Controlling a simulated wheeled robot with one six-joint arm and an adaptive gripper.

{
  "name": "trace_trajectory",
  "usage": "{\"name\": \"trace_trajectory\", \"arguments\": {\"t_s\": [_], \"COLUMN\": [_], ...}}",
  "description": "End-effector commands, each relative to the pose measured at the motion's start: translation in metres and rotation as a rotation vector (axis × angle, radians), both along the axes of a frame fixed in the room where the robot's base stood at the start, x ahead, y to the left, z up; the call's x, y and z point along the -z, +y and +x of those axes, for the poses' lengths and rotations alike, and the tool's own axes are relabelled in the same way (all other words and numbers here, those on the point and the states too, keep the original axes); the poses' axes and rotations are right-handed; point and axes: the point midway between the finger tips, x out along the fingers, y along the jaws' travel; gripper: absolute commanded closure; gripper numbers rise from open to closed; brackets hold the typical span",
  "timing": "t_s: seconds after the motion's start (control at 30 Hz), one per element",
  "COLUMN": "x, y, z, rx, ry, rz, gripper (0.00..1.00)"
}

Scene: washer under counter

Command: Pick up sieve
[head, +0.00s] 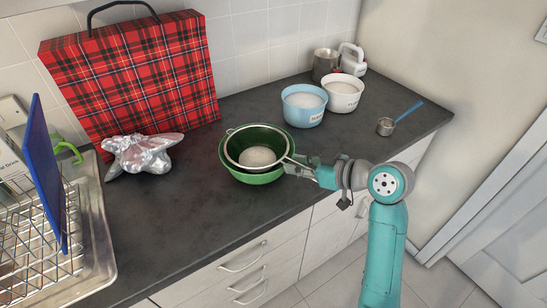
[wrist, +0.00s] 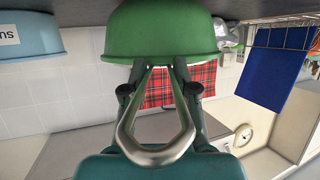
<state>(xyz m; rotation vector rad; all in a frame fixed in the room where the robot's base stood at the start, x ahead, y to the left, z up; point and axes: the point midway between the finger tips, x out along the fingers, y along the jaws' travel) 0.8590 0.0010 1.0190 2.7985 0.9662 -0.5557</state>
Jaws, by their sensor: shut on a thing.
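The sieve (head: 257,156), with a thin metal rim and pale mesh, sits inside the green bowl (head: 250,178) on the dark counter in the head view. Its handle points right, toward my gripper (head: 290,164). In the wrist view, the steel loop handle (wrist: 155,157) runs between the two dark fingers of my gripper (wrist: 159,88), which is shut on it. The green bowl (wrist: 160,35) fills the top of that view and hides the sieve's basket. I cannot tell whether the sieve touches the bowl.
Behind are a blue tub (head: 303,107), a white tub (head: 343,96) and a metal cup (head: 325,65). A blue-handled scoop (head: 386,126) lies right. Left are crumpled foil (head: 143,154), a red plaid case (head: 135,75) and a dish rack (head: 40,235) with a blue board (head: 44,170).

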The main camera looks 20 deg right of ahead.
Motion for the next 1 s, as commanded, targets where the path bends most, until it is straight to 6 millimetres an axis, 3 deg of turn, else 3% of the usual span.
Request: {"name": "trace_trajectory", "arguments": {"t_s": [0.17, 0.5, 0.7, 1.0], "x": [-0.009, -0.069, -0.093, -0.088], "y": [0.000, 0.000, 0.000, 0.000], "z": [0.001, 0.001, 0.000, 0.000], "rx": [0.000, 0.000, 0.000, 0.001], "ry": [-0.004, -0.006, -0.004, -0.001], "rz": [0.000, -0.002, -0.001, 0.003], "gripper": [1.00, 1.00, 1.00, 1.00]}}
